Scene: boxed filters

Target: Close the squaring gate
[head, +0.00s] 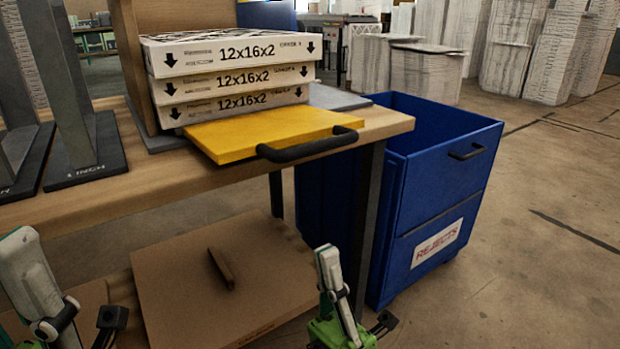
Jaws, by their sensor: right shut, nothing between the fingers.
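The squaring gate looks to be the yellow panel (250,133) with a black bar handle (308,145). It lies flat at the table's front edge, before a stack of boxed filters (235,78) marked 12x16x2. Its handle juts out past the edge. My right gripper (355,318) is low in front of the table, below the gate and apart from it, shut and empty. My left gripper (85,325) is at the bottom left, also below the tabletop and away from the gate. Its fingers do not show clearly enough to tell their state.
A blue rejects bin (440,185) stands right of the table (150,190). Grey upright dividers (75,120) stand at the left. A flat cardboard box (225,280) lies beneath the tabletop. Wrapped stacks (425,70) stand behind; the floor at right is clear.

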